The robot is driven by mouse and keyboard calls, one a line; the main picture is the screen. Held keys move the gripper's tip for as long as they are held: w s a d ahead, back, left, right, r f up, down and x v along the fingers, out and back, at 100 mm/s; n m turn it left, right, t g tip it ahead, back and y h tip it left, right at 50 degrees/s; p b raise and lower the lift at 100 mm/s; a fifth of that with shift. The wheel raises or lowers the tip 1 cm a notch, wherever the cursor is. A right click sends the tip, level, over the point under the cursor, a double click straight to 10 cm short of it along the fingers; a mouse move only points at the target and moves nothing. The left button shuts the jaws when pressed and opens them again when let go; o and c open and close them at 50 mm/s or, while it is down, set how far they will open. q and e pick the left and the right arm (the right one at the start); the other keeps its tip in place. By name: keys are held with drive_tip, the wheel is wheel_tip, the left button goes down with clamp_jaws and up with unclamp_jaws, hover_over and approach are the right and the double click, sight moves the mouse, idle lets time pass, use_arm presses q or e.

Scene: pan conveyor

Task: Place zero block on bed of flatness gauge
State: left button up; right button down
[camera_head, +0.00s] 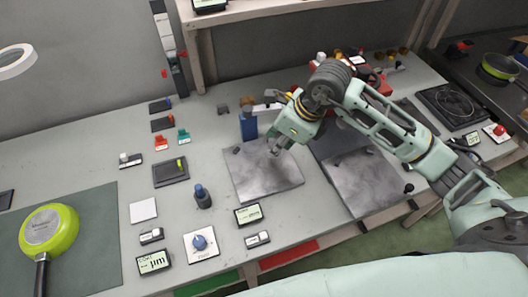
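A grey mottled square plate (266,178), which looks like the gauge bed, lies mid-table with a blue upright block (249,125) at its back edge. A second similar plate (365,184) lies to its right. My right gripper (274,150) hangs above the back part of the first plate, fingers pointing down. Its fingers are small and dark here, and I cannot tell whether they are open or hold anything. I cannot pick out the zero block for sure; a flat white square (143,210) lies on the table at left. My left gripper is out of view.
A lime pan (48,230) lies on a dark mat at left. A dark bottle-shaped item (202,196), a blue knob box (200,242) and small displays (248,214) stand left of and in front of the first plate. Red and green switches (161,142) stand behind. Bare table lies at left centre.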

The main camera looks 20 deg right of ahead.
drive_tip(key=a+f, duration=0.1)
drive_tip(key=w+a, duration=0.1)
drive_tip(key=a, duration=0.1)
drive_tip(key=shift+w+a+f+p, duration=0.15)
drive_tip(key=shift+w+f+p, duration=0.05)
drive_tip(key=shift+f+p, duration=0.2)
drive_tip(key=shift+f, duration=0.3)
wheel_tip(320, 180, down, 3)
drive_tip(key=shift+f+p, duration=0.1)
drive_tip(key=shift+p, duration=0.5)
drive_tip(key=shift+f, duration=0.15)
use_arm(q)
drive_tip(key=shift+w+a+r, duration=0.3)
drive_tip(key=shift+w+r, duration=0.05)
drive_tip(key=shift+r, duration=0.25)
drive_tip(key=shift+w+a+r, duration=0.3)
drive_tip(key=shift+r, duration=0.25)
use_arm(e)
drive_tip(key=shift+f, duration=0.1)
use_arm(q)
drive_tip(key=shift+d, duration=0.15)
use_arm(e)
drive_tip(key=c, duration=1.4)
unclamp_jaws()
drive_tip(key=shift+s, duration=0.1)
drive_tip(key=shift+o, duration=0.2)
drive_tip(key=shift+f, duration=0.1)
